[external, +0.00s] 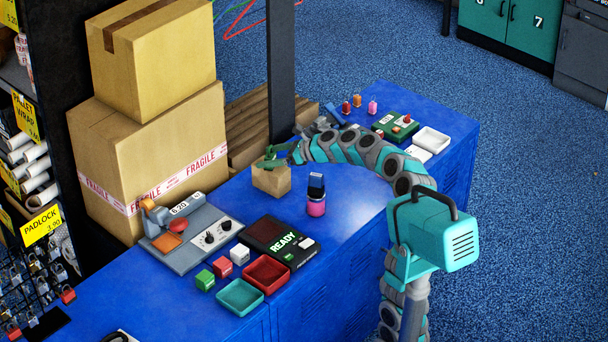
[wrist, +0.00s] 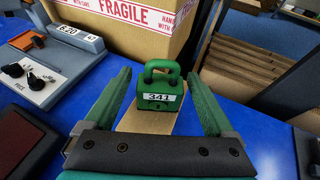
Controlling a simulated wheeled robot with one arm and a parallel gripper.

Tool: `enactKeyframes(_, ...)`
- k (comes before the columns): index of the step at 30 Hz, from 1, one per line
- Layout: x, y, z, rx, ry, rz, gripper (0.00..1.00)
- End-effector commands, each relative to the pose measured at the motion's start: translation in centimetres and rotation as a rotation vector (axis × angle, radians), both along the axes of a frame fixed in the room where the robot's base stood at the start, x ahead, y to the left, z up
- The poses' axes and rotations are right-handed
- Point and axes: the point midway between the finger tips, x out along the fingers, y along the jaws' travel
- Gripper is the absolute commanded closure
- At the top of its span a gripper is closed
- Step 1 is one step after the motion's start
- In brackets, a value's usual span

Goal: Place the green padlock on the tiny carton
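The green padlock (wrist: 160,93) stands upright with its shackle up and a white "341" label facing my wrist camera. It appears to rest on top of the tiny carton (wrist: 145,122), a small brown box on the blue counter. The carton also shows in the external view (external: 271,181), with a small green shape on top that I cannot clearly separate from my gripper (external: 275,160). In the wrist view my gripper (wrist: 161,76) is open, with one green finger on each side of the padlock and visible gaps between.
Large stacked cartons (external: 150,130) stand behind the tiny carton. A pink-based stamp (external: 316,195) stands to its right.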

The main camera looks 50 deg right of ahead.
Motion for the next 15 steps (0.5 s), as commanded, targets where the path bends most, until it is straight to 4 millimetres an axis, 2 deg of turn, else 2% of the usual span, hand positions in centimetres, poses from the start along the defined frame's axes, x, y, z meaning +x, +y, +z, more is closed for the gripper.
enactKeyframes(10, -0.1, -0.1, 0.3, -0.001, -0.001, -0.001, 0.08)
enactKeyframes(15, -2.2, -1.0, 1.3, -0.001, -0.003, -0.005, 0.08)
